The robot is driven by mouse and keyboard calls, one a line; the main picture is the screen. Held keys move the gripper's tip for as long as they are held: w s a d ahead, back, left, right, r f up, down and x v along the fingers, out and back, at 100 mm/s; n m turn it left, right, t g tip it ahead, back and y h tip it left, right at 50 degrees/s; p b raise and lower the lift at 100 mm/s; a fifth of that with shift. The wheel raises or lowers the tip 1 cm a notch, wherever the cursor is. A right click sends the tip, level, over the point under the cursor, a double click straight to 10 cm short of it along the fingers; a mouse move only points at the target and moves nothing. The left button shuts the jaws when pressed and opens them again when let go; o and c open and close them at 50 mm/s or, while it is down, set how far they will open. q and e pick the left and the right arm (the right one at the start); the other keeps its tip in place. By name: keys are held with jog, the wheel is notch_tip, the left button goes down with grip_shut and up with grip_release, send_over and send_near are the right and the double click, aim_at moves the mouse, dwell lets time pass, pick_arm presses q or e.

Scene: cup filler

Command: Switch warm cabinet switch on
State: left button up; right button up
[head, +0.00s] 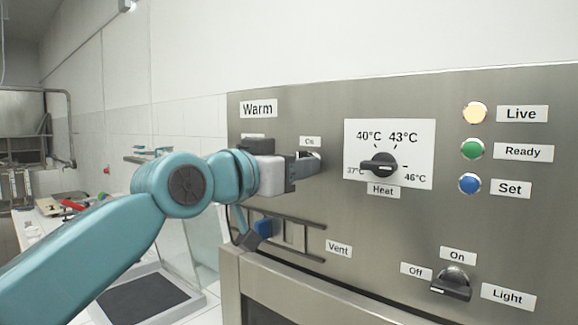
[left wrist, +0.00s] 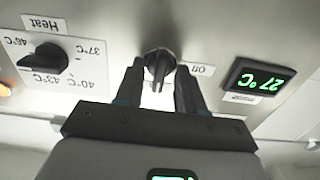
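The warm cabinet switch is a dark rotary knob (left wrist: 160,66) on the steel panel, under the "Warm" sign (head: 258,108). My left gripper (head: 306,164) is at this knob and mostly hides it in the head view. In the left wrist view, which is upside down, the two fingers (left wrist: 161,88) stand on either side of the knob, with narrow gaps showing beside its handle. The handle seems to point toward the partly hidden "On" label (head: 310,141). The "Off" label (left wrist: 202,70) is to the side. My right gripper is not in view.
A lit green display (left wrist: 258,84) reads 27 °C. The heat knob (head: 379,165) is right of my gripper. The Live lamp (head: 474,113) glows orange. The light knob (head: 452,284) is at lower right.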

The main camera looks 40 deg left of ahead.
pick_arm(q)
jog(key=s+a+b, duration=0.1)
jog(key=s+b, duration=0.1)
jog(key=s, duration=1.4)
jog(key=shift+a, duration=0.1)
jog(key=shift+s, duration=0.15)
